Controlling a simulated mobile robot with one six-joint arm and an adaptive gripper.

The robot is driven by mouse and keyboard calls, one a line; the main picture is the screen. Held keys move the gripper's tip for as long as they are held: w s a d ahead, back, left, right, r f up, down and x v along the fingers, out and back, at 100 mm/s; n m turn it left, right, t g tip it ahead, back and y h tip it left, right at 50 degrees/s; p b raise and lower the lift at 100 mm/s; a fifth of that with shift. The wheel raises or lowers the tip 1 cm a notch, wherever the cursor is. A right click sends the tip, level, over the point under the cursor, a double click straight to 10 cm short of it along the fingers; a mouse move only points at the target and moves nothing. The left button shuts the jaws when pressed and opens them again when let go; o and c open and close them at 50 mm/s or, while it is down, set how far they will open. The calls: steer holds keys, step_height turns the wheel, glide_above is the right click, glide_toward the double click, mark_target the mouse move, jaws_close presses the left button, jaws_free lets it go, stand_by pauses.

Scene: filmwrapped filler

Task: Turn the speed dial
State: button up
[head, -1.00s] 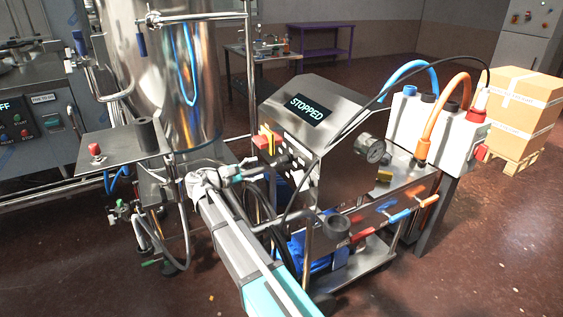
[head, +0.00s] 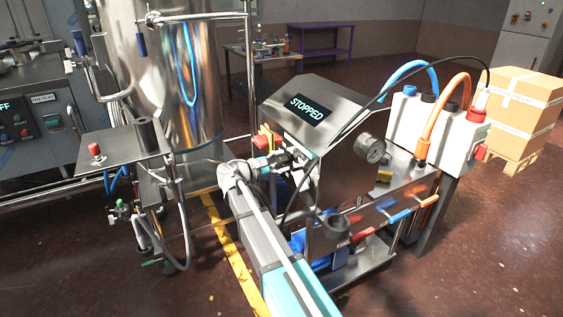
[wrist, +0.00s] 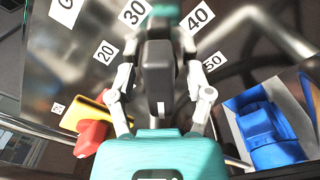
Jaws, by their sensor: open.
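The speed dial (wrist: 158,62) is a dark knob in the middle of the wrist view, ringed by white number labels such as 20, 30, 40 and 50. My gripper (wrist: 157,78) is open, with one finger on each side of the knob. Whether the fingers touch it I cannot tell. The dial is hidden there behind my gripper. The box's display (head: 308,108) reads STOPPED.
A red and yellow switch (wrist: 92,130) sits left of the dial, close to my gripper. A blue motor-like part (wrist: 265,130) lies below right. A steel tank (head: 165,80) stands left.

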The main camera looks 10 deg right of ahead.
jaws_close()
steer(key=shift+m, duration=0.4)
steer(key=m, duration=0.9)
steer(key=shift+m, duration=0.3)
steer(key=m, duration=0.5)
steer(key=shift+m, duration=0.3)
steer(key=m, duration=0.5)
steer(key=shift+m, duration=0.3)
